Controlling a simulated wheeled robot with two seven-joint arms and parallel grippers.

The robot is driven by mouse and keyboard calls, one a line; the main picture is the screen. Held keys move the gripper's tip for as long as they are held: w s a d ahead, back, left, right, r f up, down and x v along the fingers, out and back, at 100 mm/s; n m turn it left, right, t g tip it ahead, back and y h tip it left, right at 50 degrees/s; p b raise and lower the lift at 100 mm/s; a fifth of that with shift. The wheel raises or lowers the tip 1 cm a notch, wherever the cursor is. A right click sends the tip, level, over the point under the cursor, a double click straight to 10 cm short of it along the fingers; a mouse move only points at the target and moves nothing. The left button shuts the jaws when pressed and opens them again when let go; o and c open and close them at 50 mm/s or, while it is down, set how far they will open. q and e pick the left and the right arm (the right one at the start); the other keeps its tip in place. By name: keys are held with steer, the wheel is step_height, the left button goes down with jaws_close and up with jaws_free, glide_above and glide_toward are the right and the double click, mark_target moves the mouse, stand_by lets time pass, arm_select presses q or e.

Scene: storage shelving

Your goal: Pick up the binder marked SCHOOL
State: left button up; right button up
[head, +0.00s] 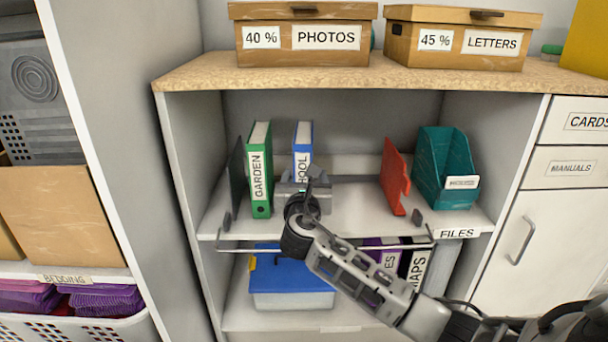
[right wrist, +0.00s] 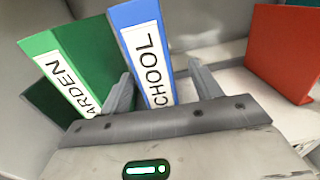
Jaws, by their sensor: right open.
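The blue binder marked SCHOOL (head: 303,139) stands upright on the upper shelf, its lower label partly hidden by my right gripper in the head view. In the right wrist view the SCHOOL binder (right wrist: 146,50) has its spine between the two open fingers. My right gripper (head: 303,187) is in front of this binder, open. In the wrist view the fingers of the right gripper (right wrist: 162,85) reach along either side of the spine; whether they touch it I cannot tell. My left gripper is not in view.
The green GARDEN binder (head: 260,170) stands close left of the blue one. A red divider (head: 395,175) and a teal file holder (head: 446,160) stand to the right. A rail (head: 240,248) runs below the shelf front. Boxes marked PHOTOS (head: 303,38) and LETTERS (head: 458,40) sit above.

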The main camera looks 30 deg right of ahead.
steer(key=b+x, duration=0.1)
steer(key=x, duration=0.1)
steer(key=b+x, duration=0.1)
steer(key=x, duration=0.2)
steer(key=shift+w+r+b, duration=0.15)
steer(key=shift+w+b, duration=0.15)
steer(key=shift+w, duration=0.1)
steer(key=shift+w+r, duration=0.1)
steer(key=shift+w, duration=0.05)
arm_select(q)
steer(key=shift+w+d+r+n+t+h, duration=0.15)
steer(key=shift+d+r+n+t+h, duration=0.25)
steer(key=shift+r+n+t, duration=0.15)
arm_select(e)
steer(key=c, duration=1.3)
